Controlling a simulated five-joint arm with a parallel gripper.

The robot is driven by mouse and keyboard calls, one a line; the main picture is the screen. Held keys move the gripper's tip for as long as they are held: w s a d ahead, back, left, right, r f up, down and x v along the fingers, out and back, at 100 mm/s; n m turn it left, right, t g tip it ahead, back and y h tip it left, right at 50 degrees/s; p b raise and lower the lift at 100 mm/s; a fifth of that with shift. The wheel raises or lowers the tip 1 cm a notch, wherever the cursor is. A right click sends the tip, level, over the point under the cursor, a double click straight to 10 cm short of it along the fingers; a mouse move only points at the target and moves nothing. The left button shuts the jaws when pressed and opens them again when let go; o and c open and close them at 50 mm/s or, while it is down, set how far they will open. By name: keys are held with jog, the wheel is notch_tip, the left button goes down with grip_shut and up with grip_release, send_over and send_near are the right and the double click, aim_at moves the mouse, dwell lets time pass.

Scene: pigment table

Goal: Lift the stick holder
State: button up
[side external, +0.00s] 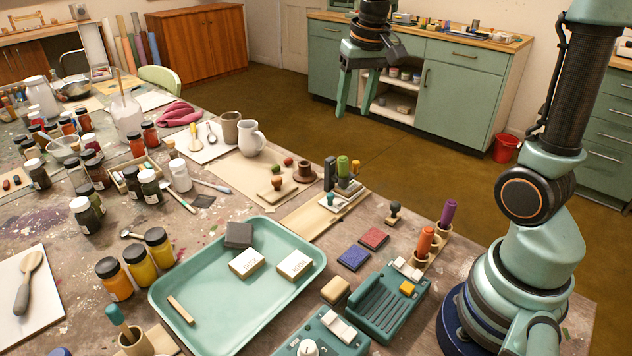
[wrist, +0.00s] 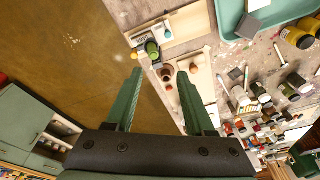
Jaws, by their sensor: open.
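Two things could be the stick holder, and I cannot tell which is meant. One is a pale wooden holder (side external: 436,250) with an orange and a purple stick upright in it, at the table's right side. My gripper (side external: 355,114) is open and empty, high beyond the far table edge and apart from both. In the wrist view my gripper (wrist: 160,73) points down with its fingers spread.
A teal tray (side external: 160,296) with blocks lies in the middle. A teal device (side external: 385,312), red pad (side external: 374,238) and blue pad (side external: 353,258) lie near the wooden holder. A brown spool (side external: 307,172) and a white jug (side external: 250,138) stand along the far edge. Jars crowd the left.

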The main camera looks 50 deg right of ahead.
aim_at(356, 161)
jog(key=w+d+f+m+g, duration=0.2)
jog(key=w+d+f+m, duration=0.25)
jog(key=d, duration=0.35)
jog(key=shift+n+y, duration=0.3)
jog(key=shift+n, duration=0.15)
jog(key=f, duration=1.3)
jog(key=shift+s+d, duration=0.15)
jog(key=shift+d, duration=0.05)
grip_shut()
